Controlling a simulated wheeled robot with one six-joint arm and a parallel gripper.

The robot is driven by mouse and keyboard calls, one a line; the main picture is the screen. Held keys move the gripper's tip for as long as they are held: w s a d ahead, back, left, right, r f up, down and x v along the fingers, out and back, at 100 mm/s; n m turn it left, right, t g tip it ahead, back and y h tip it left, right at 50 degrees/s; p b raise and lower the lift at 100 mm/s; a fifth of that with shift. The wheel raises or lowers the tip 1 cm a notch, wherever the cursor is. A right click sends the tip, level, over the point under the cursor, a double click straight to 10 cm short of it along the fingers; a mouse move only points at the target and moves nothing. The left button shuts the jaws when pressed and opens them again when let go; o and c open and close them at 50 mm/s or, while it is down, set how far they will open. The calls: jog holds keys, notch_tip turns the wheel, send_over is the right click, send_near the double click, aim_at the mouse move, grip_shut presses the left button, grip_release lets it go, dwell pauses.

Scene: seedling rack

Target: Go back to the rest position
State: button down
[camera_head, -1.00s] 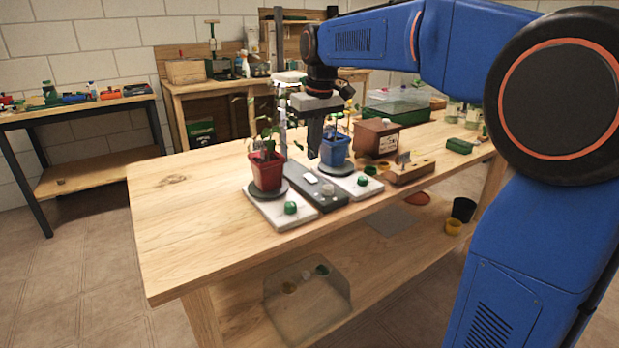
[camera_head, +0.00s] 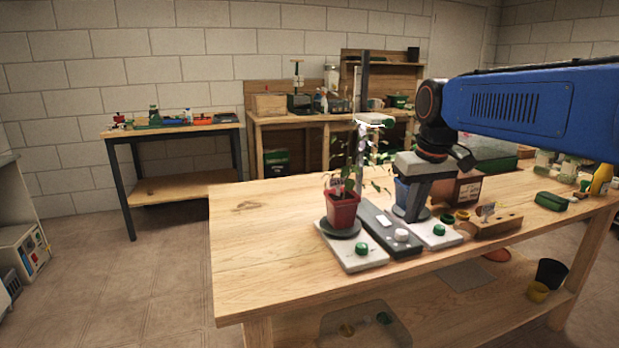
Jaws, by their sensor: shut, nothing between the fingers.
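My gripper (camera_head: 416,208) is shut and empty. It points down in front of the blue pot (camera_head: 403,190) and hides much of it; I cannot tell how far apart they are. A red pot (camera_head: 342,208) with a leafy seedling stands upright to the left, on a dark round saucer (camera_head: 344,229) on a white base. My blue arm (camera_head: 535,105) reaches in from the right edge.
A grey strip with a white knob (camera_head: 401,235) lies between two bases with green knobs. A wooden block (camera_head: 497,223), a brown box (camera_head: 466,189) and a green box (camera_head: 551,201) stand to the right. The wooden table's left part (camera_head: 262,250) is clear.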

jog(key=s+d+f+m+t, duration=0.1)
jog(key=s+d+f, duration=0.1)
jog(key=s+f, duration=0.6)
jog(key=s+d+f+m+t, duration=0.1)
jog(key=s+d+f, duration=0.1)
jog(key=s+f, duration=0.6)
jog(key=s, duration=0.7)
jog(key=shift+s+d+m, duration=0.15)
jog(key=shift+s+m, duration=0.15)
jog(key=shift+s, duration=0.1)
